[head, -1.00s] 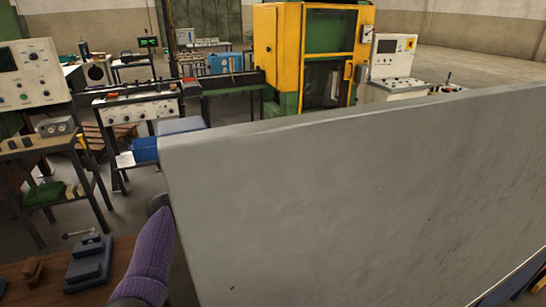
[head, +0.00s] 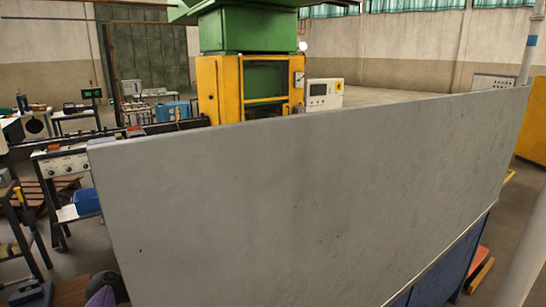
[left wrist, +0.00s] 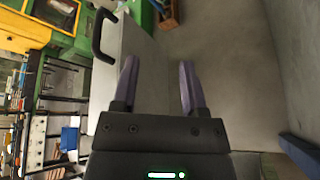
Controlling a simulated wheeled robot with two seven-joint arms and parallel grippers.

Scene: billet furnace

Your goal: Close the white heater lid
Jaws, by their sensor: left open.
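The heater lid (head: 300,190), a large light-grey panel, stands steeply raised and fills most of the head view. Its pale surface (left wrist: 112,75) and a black bar handle (left wrist: 103,36) show in the left wrist view. The blue heater body (head: 455,262) shows below the panel's lower right edge. My left gripper (left wrist: 158,82) is open with purple fingers and holds nothing. The handle is ahead of it and to the left, apart from the fingers. In the head view, only a bit of my left gripper (head: 104,296) shows at the panel's lower left edge. My right gripper is not in view.
A yellow and green machine (head: 222,90) stands behind the lid. Benches with instruments and a blue bin (head: 87,201) are at the left. A pale post (head: 528,200) rises at the right. Grey floor (head: 90,245) is open left of the panel.

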